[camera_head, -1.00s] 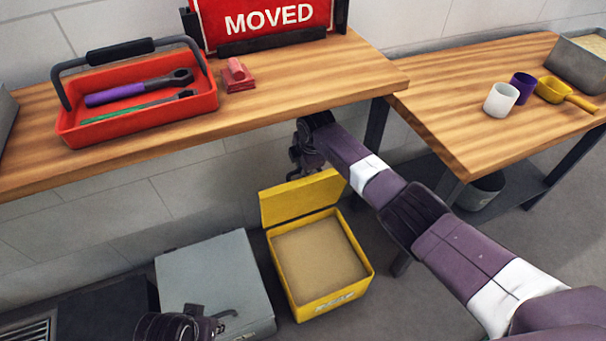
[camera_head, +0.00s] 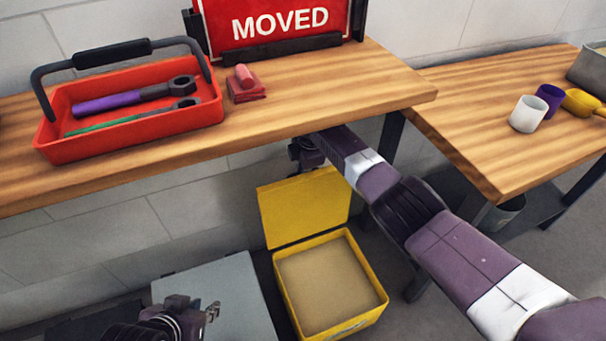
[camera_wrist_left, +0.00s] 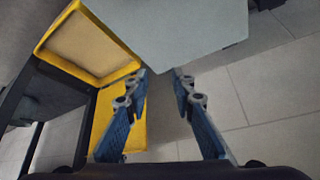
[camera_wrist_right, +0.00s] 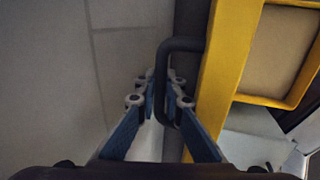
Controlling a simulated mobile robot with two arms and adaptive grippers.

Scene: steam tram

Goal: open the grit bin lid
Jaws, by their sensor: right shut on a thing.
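The yellow grit bin (camera_head: 375,295) stands on the floor below the bench, full of sandy grit. Its yellow lid (camera_head: 305,208) is raised at the bin's back edge, inner face showing. My right gripper (camera_head: 305,152) is behind the lid's top edge, partly hidden under the bench. In the right wrist view its fingers (camera_wrist_right: 160,92) are shut on the lid's dark bar handle (camera_wrist_right: 180,44). My left gripper (camera_head: 205,312) is over the grey box, left of the bin. In the left wrist view its fingers (camera_wrist_left: 160,78) are apart and empty, with the bin (camera_wrist_left: 120,72) beyond.
The grey box (camera_head: 240,290) stands just left of the bin. The wooden bench (camera_head: 330,100) overhangs the lid and my right gripper, carrying a red tool tray (camera_head: 130,130) and a red sign (camera_head: 270,20). A second table (camera_head: 480,140) with cups stands right.

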